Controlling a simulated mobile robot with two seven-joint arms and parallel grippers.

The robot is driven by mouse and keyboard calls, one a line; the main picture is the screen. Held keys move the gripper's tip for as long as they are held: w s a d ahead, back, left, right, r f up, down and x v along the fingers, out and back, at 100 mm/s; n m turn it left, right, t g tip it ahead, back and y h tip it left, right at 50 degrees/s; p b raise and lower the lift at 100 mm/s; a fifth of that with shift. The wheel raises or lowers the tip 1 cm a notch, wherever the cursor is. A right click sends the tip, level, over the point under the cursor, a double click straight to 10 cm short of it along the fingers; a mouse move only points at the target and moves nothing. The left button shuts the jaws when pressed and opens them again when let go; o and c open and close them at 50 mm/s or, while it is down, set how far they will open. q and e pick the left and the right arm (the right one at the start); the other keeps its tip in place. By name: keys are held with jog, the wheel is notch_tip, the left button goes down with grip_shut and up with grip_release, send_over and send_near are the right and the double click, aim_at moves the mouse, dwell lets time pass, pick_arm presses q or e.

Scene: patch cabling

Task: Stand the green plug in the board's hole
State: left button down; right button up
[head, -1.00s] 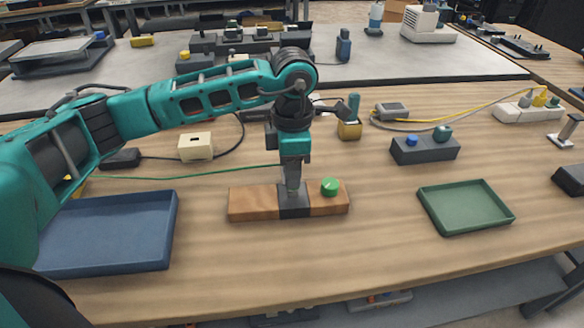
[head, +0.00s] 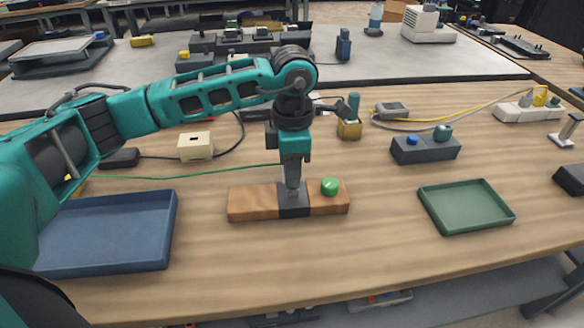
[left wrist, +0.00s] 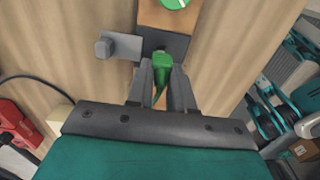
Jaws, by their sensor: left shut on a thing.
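The board (head: 252,204) is a wooden block with a dark grey middle section and a round green button (head: 329,186) on its right part. My left gripper (head: 292,188) points down at the dark middle section. In the left wrist view it (left wrist: 161,82) is shut on the green plug (left wrist: 162,64), over the dark section. The board also shows there (left wrist: 165,17). The gripper hides the plug in the head view. The hole and the plug's lower end are hidden, so I cannot tell how far the plug is in. My right gripper is not in view.
A thin green cable (head: 190,176) runs left from near the gripper. A blue tray (head: 110,268) lies at left, a green tray (head: 470,228) at right. A cream box (head: 195,146), a gold block (head: 349,129) and a dark box (head: 425,150) stand behind. The table's front is clear.

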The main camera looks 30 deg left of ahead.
pick_arm(q)
jog(key=shift+f+b, duration=1)
jog(key=shift+f, duration=0.1)
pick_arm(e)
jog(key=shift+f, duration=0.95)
pick_arm(q)
jog(key=c, duration=0.9)
grip_release()
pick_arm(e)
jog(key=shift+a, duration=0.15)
pick_arm(q)
jog(key=shift+r, duration=0.5)
notch_tip(320, 180, up, 12)
jog(key=shift+r+p, duration=0.1)
jog(key=shift+p, duration=0.55)
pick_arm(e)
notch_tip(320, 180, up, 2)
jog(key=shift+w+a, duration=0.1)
